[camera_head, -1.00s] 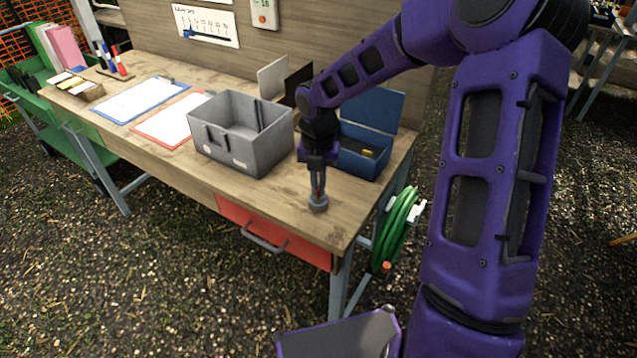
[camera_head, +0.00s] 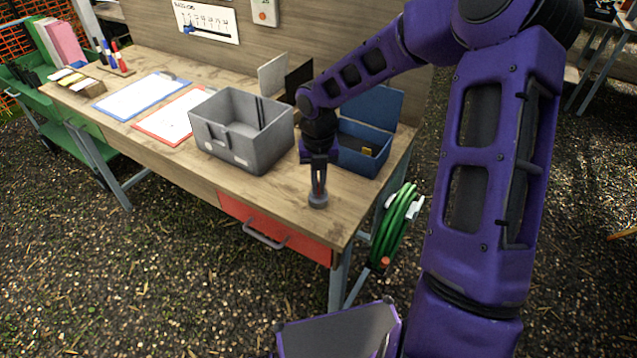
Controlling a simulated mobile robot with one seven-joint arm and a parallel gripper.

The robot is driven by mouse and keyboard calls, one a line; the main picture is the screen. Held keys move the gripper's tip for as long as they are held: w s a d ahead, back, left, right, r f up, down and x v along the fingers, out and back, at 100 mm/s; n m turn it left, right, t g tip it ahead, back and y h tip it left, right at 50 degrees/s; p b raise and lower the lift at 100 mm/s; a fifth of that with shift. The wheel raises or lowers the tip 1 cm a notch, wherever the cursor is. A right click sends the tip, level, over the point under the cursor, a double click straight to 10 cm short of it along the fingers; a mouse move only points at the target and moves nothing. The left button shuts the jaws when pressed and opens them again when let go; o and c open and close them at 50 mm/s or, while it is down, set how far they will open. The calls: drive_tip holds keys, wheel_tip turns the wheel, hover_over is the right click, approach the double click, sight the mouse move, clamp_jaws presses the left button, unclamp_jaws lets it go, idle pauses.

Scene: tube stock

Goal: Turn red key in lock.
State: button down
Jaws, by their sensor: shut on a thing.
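The lock (camera_head: 318,201) is a small grey round piece on the wooden bench top, near its front right corner. My gripper (camera_head: 318,187) points straight down over it, with its fingers shut. A thin bit of red shows between the fingers, which I take to be the red key (camera_head: 319,184). The fingers hide most of the key. How far it sits in the lock, and its turn angle, cannot be made out.
An open grey metal box (camera_head: 232,150) stands left of my gripper. An open blue box (camera_head: 365,150) stands close behind on the right. A red drawer (camera_head: 275,232) is under the bench front. A green hose reel (camera_head: 396,225) hangs at the right end.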

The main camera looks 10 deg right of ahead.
drive_tip(key=n, duration=0.7)
drive_tip(key=m, duration=0.3)
drive_tip(key=c, duration=0.9)
unclamp_jaws()
drive_tip(key=shift+c, duration=0.2)
